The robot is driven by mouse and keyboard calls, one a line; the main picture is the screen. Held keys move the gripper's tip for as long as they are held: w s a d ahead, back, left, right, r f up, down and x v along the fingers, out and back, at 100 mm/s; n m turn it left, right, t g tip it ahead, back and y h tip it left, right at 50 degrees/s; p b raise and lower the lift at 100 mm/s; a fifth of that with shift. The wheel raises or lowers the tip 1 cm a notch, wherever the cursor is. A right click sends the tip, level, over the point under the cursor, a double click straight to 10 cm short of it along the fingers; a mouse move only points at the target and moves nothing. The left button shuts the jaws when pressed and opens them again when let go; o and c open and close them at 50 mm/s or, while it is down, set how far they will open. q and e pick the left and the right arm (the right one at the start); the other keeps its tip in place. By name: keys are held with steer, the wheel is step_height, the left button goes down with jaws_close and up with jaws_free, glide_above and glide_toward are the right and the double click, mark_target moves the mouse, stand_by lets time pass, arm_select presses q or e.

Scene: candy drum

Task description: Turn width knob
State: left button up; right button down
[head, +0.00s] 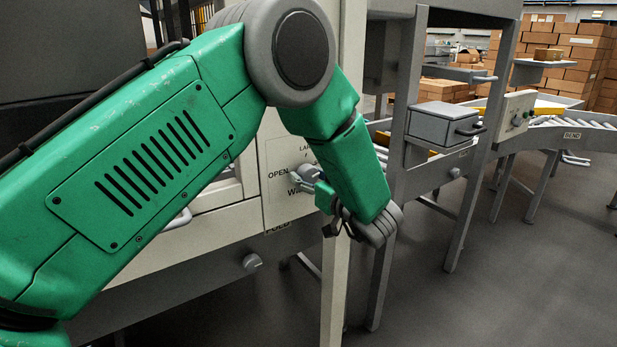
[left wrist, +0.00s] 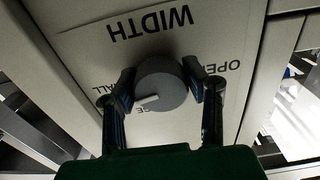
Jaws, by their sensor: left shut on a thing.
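The width knob (left wrist: 162,84) is a round grey dial with a pale pointer mark, on a cream panel (left wrist: 90,50) lettered "WIDTH", which appears upside down in the left wrist view. My left gripper (left wrist: 160,90) has one finger on each side of the knob and is shut on it. In the head view the knob (head: 308,172) shows partly at the panel, with my green left forearm and left gripper (head: 318,185) covering much of it and its lettering. My right gripper is in neither view.
A grey post stands right of the panel. A small grey knob (head: 252,262) sits low on the machine's front. A grey box with a handle (head: 442,124) is on the conveyor frame at the right. Stacked cartons (head: 580,55) stand far back. The floor at right is clear.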

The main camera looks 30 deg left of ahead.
arm_select(q)
steer(key=n, duration=0.5)
steer(key=shift+n+b, duration=0.3)
steer(key=shift+b, duration=0.1)
steer(key=n+b, duration=0.2)
steer(key=n, duration=0.3)
steer(key=shift+w+d+n, duration=0.1)
steer(key=shift+n, duration=0.3)
steer(key=o, duration=1.2)
steer(key=shift+c, duration=0.2)
